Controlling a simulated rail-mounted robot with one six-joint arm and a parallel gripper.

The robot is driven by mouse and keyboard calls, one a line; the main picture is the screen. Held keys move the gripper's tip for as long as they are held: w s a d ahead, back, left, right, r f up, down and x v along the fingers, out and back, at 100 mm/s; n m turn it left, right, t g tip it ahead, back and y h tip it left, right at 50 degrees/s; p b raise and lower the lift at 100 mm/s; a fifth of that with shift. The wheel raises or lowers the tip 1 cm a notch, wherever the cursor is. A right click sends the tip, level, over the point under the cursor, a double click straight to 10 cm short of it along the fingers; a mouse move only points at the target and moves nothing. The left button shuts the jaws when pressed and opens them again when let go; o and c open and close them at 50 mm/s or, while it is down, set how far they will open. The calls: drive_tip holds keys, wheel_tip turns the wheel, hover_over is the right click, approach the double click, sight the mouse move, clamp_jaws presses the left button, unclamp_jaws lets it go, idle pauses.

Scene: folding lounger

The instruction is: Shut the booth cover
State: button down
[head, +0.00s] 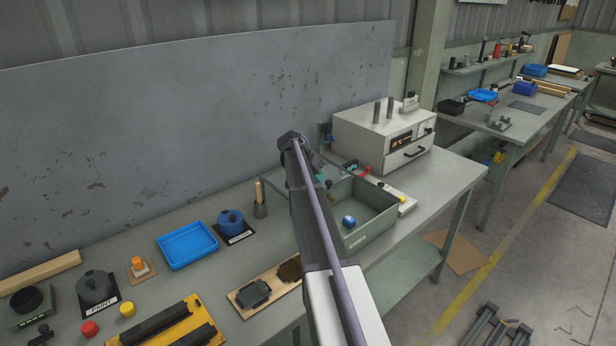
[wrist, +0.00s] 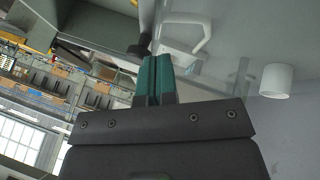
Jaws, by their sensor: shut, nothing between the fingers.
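The booth (head: 367,232) is a grey-green open-topped box on the workbench, with a small blue round object (head: 348,221) inside. I cannot clearly make out its cover; a thin edge runs along the box's back, partly behind my arm. My gripper (head: 320,174) is at the box's back left, mostly hidden by my arm. In the wrist view my teal fingers (wrist: 156,72) are together and empty. A dark knob-like part (wrist: 137,50) is close to the fingertips; I cannot tell whether they touch. A pale bent handle (wrist: 190,38) is to their right.
A white oven-like unit (head: 372,138) stands behind the box, with a small control box (head: 399,199) beside it. A blue tray (head: 187,245), a blue pot (head: 231,222) and a wooden board (head: 275,287) lie to the left. A white cylinder (wrist: 277,80) shows in the wrist view.

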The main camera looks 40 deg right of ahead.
drive_tip(key=shift+s+d+f, duration=0.1)
drive_tip(key=shift+s, duration=0.05)
drive_tip(key=s+d, duration=0.1)
drive_tip(key=s, duration=1.9)
drive_tip(key=shift+s+d, duration=0.3)
drive_tip(key=shift+s, duration=0.05)
drive_tip(key=shift+w, duration=0.1)
